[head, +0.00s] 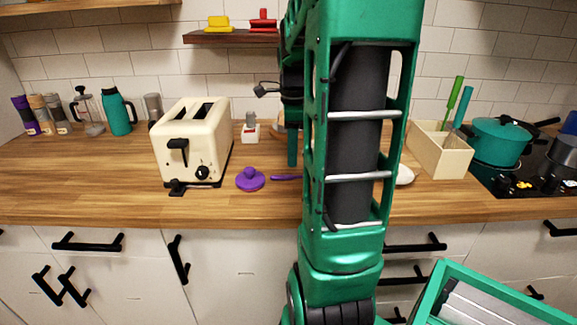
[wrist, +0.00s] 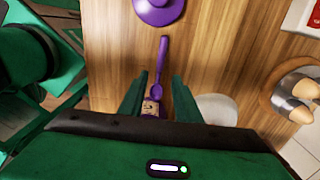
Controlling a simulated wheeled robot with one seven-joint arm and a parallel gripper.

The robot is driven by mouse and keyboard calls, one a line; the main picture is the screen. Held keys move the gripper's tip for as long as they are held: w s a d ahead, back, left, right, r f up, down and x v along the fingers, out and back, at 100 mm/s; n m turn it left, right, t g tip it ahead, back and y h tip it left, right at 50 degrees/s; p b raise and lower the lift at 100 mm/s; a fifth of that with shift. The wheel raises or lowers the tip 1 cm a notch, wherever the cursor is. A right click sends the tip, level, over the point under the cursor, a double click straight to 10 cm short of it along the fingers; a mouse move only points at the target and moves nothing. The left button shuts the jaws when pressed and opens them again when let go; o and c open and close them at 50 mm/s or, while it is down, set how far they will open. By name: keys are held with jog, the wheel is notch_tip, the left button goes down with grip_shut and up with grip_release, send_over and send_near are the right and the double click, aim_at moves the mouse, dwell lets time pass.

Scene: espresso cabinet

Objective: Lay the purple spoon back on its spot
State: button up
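The purple spoon (wrist: 163,62) lies on the wooden counter in the wrist view, its handle pointing up the picture toward a purple lid-like piece with a knob (wrist: 158,10). In the head view the spoon (head: 285,177) shows only in part, right of that purple piece (head: 250,180); my arm hides the rest. My gripper (wrist: 159,80) is open, with one finger on each side of the spoon's lower part; I see gaps on both sides. A small pale patterned patch (wrist: 152,106) shows at the spoon's lower end; I cannot tell what it is. No separate spot for the spoon is clear.
A cream toaster (head: 193,140) stands to the left. A white round dish (wrist: 217,108) is right of my gripper. The counter's front left is clear.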

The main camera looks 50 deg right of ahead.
notch_tip(320, 180, up, 5)
jog(key=s+a+f+n, duration=0.4)
jog(key=s+a+n, duration=0.3)
jog(key=n, duration=0.3)
jog(key=s+a+f+n, duration=0.4)
jog(key=s+a+n, duration=0.2)
jog(key=a+n, duration=0.3)
jog(key=n, duration=0.2)
jog(key=shift+s+a+f+n, duration=0.2)
jog(key=shift+s+a+n, duration=0.1)
jog(key=shift+s, duration=0.05)
